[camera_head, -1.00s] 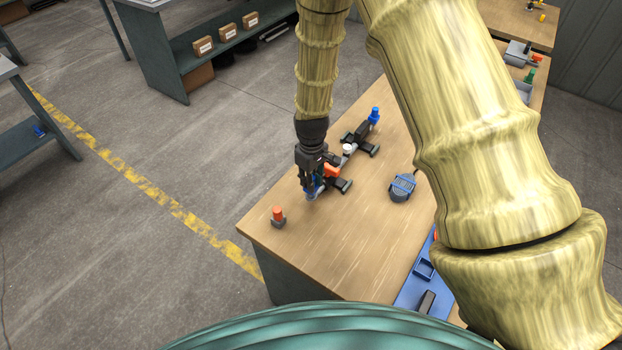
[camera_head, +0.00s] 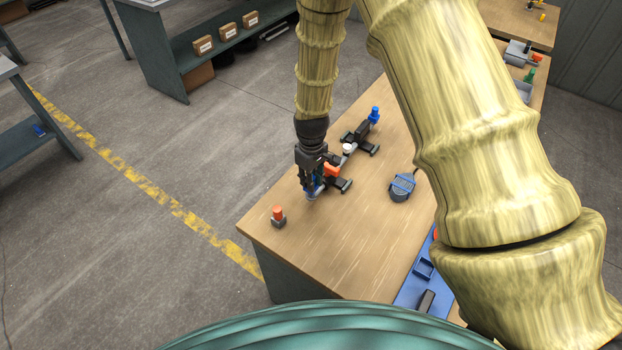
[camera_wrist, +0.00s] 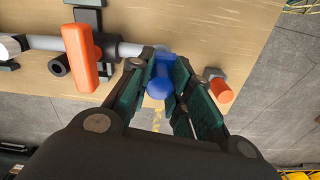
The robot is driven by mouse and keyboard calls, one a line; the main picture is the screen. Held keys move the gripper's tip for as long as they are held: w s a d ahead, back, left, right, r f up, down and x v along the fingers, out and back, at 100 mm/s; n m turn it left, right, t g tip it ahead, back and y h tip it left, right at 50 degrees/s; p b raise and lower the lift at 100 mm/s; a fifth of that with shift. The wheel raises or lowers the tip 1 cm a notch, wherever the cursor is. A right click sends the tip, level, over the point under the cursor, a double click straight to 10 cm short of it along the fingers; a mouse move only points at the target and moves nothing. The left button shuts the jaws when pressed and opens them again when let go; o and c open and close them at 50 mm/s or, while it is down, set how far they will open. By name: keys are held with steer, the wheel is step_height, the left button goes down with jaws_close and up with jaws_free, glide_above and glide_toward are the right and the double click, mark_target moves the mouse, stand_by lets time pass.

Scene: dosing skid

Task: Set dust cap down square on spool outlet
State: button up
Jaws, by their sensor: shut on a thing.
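The blue dust cap (camera_wrist: 160,80) sits between the fingers of my gripper (camera_wrist: 163,88) in the wrist view. My gripper is shut on it, and it is at the end of the grey spool pipe (camera_wrist: 129,50), at the spool outlet. Whether the cap is fully seated or square there I cannot tell. In the head view my gripper (camera_head: 311,188) hangs over the near end of the spool (camera_head: 347,159), and a bit of the blue cap (camera_head: 317,190) shows beside the fingers. An orange valve handle (camera_wrist: 80,57) stands on the spool just left of my gripper.
A small grey fitting with an orange top (camera_head: 278,216) stands near the table's left corner, close to my gripper. A blue-and-grey basket-like item (camera_head: 402,187) lies to the right. A blue tray (camera_head: 412,291) is at the table's right front. The wooden tabletop (camera_head: 325,250) in front is clear.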

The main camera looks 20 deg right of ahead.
steer(key=shift+f+b, duration=0.6)
steer(key=shift+f, duration=0.8)
stand_by(0.7)
steer(key=o, duration=0.9)
step_height(320, 180, up, 12)
steer(key=shift+f, duration=0.1)
stand_by(0.6)
